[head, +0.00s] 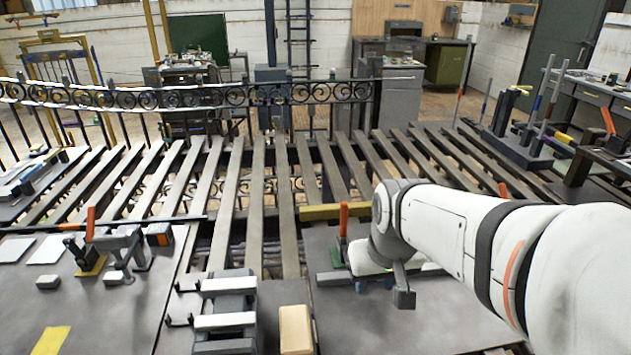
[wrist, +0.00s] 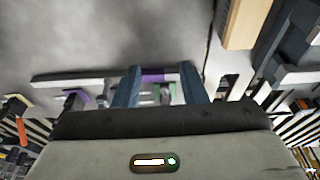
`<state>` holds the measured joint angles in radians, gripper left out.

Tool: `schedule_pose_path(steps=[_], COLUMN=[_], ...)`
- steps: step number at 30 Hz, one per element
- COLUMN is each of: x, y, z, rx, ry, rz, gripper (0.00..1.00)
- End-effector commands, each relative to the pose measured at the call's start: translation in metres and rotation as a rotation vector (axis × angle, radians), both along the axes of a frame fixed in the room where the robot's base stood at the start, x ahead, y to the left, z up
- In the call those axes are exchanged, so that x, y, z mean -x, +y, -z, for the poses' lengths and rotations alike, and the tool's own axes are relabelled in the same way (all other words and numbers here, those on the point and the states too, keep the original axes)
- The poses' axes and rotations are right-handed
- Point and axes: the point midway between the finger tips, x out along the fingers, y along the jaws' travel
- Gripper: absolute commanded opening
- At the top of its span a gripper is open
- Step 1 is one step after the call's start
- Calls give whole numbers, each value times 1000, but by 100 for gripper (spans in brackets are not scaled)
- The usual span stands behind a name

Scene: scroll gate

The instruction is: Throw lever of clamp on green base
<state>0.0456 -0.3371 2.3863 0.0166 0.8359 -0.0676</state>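A clamp with an upright orange lever (head: 343,220) stands on the right-hand table, just left of my gripper in the head view. A little green (head: 341,246) shows at its foot; my arm hides much of the clamp. My gripper (head: 375,284) points down over the table, its blue fingertips low beside a dark grey bar. In the wrist view my gripper (wrist: 161,86) has its two blue fingers apart. Purple and green pieces (wrist: 153,76) show between and beyond the fingers. I cannot tell whether the fingers touch them.
Another clamp (head: 90,228) with an orange lever sits on a yellow base at the left. A grey rack with white bars (head: 228,305) and a tan block (head: 296,330) stand at the front. Slatted beams (head: 255,190) with gaps lie behind. Right-hand table's front (head: 400,335) is clear.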

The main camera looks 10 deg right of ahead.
Motion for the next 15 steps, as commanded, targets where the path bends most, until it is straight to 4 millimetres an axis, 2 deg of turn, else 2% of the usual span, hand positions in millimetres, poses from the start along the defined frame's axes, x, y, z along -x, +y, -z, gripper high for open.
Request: schedule_pose_path(steps=[1,3,9,12,15], x=[-26,-62,-160,-195,-218], y=[0,0,1,1,1], z=[-12,-21,-27,-24,-20], rx=[-1,-1,-3,-3,-3], ry=[-6,-26,-84,-106,-122], rz=[2,4,6,5,6], gripper=[38,38,38,38,38])
